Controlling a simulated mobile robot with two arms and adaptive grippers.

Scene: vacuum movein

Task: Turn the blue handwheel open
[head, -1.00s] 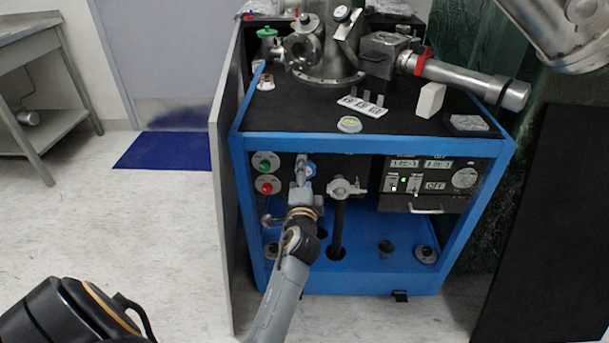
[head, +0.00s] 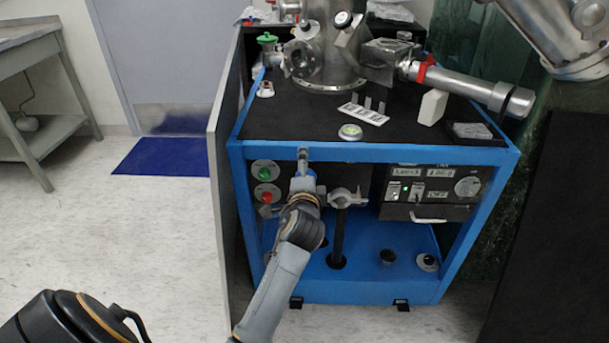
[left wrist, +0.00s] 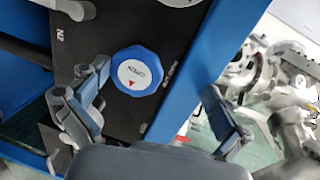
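The blue handwheel (left wrist: 137,72) is a scalloped round knob with a white centre label and a red arrow, on a black panel in the left wrist view. In the head view it is mostly hidden behind my left gripper (head: 304,170). My left gripper in the left wrist view (left wrist: 158,108) is open. One finger is at the wheel's left side, the other well to its right, in front of the blue frame. No firm contact shows. My right gripper is not in view.
The handwheel sits inside a blue-framed cart (head: 370,152), below its front top edge. Green (head: 265,173) and red (head: 266,197) buttons are to the left, a metal clamp fitting (head: 345,197) to the right. A grey side panel (head: 220,200) stands close left of my arm.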

